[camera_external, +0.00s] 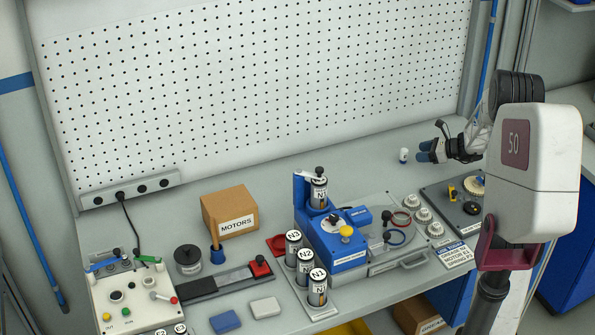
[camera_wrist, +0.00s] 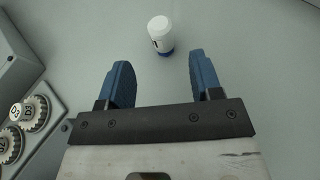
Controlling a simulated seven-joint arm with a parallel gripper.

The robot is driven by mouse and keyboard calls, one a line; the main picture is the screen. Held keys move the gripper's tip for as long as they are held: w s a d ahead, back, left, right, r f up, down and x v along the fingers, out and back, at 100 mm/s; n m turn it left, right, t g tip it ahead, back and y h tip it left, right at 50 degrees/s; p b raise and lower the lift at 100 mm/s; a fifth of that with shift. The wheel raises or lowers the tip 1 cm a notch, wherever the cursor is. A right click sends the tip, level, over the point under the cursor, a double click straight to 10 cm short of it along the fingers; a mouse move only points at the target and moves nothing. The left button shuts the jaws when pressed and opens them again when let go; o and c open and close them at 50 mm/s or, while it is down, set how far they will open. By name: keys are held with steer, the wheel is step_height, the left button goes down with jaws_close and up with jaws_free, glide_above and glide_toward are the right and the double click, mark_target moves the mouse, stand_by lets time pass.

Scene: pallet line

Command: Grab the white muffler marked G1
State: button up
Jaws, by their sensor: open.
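A small white muffler (camera_external: 403,155) with a blue lower end stands upright on the bare grey bench top. In the wrist view the muffler (camera_wrist: 160,28) is ahead of my fingertips, roughly centred between them. A dark mark shows on its side, too small to read as G1. My gripper (camera_external: 421,152) has blue fingers and is just right of the muffler in the external view. In the wrist view my gripper (camera_wrist: 159,68) is open, with nothing between its fingers and a short gap to the muffler.
A plate with several white round caps (camera_external: 424,214) lies nearby; in the wrist view marked caps (camera_wrist: 36,112) sit at the left. A blue station (camera_external: 336,240), black-and-white canisters (camera_external: 293,243) and a MOTORS box (camera_external: 230,211) stand farther left. The bench around the muffler is clear.

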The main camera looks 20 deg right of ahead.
mark_target(404, 153)
steer(key=shift+x, duration=1.3)
steer(key=shift+x, duration=2.6)
steer(key=c, duration=1)
steer(key=shift+r, duration=0.1)
